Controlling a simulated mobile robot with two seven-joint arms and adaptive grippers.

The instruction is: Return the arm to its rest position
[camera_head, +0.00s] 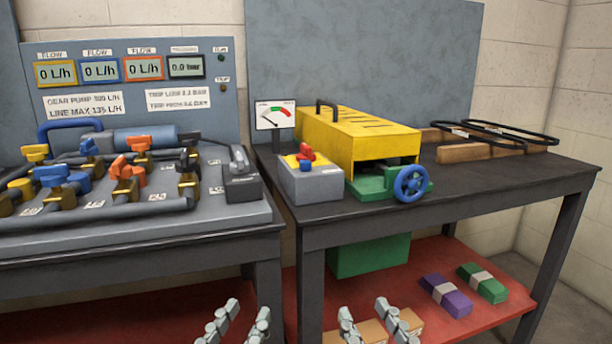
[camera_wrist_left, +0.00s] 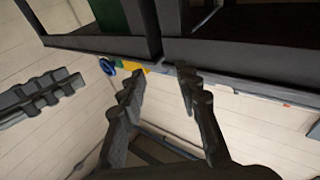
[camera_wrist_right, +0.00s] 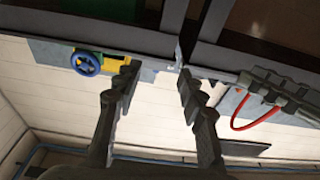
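My left gripper (camera_head: 236,318) is at the bottom of the head view, in front of the gap between the two tables. Its two fingers are apart with nothing between them, as the left wrist view (camera_wrist_left: 158,95) also shows. My right gripper (camera_head: 364,318) is beside it, in front of the right table's red lower shelf. Its fingers are apart and empty, also in the right wrist view (camera_wrist_right: 155,85). Both grippers are below the tabletops. The arm links are mostly out of the head view.
The left bench (camera_head: 130,238) carries pipes, colored valves and a display panel (camera_head: 215,105). The right table (camera_head: 470,190) holds a yellow motor cover (camera_head: 350,135), a blue handwheel (camera_head: 411,183), a grey switch box (camera_head: 312,186) and black belts (camera_head: 500,132). Purple (camera_head: 447,295) and green (camera_head: 482,283) packs lie on the red shelf (camera_head: 440,255).

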